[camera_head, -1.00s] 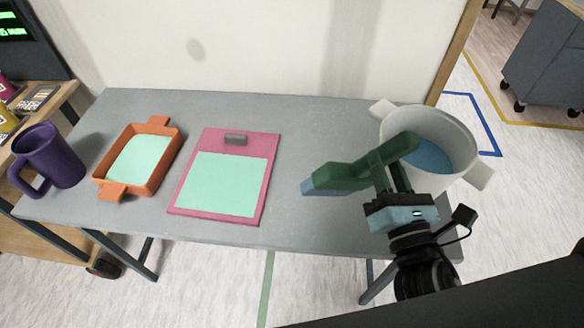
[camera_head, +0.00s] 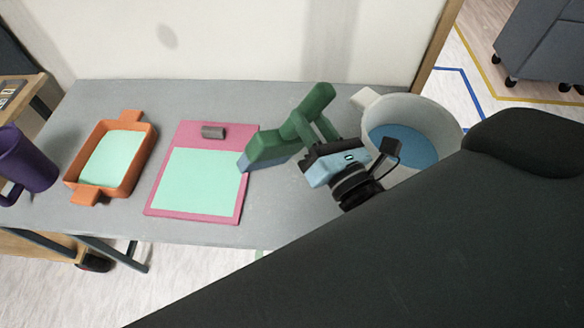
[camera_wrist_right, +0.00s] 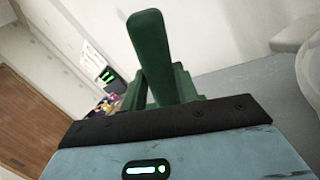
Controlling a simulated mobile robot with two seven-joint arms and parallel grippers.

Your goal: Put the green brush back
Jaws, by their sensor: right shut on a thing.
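The green brush (camera_head: 273,143) is in my right gripper (camera_head: 316,135), which is shut on its handle. The brush's blue-grey bristle end points down and left, beside the right edge of the pink clipboard (camera_head: 239,203); I cannot tell whether it touches. In the right wrist view the green handle (camera_wrist_right: 152,57) stands up beyond the gripper. A white pot with blue liquid (camera_head: 437,117) stands to the right of the gripper. My left gripper is not in view.
An orange tray (camera_head: 144,158) with a light green inside and a purple mug (camera_head: 28,165) are on the left. The grey table (camera_head: 205,97) has free room behind the clipboard and to its right. A wall rises behind the table.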

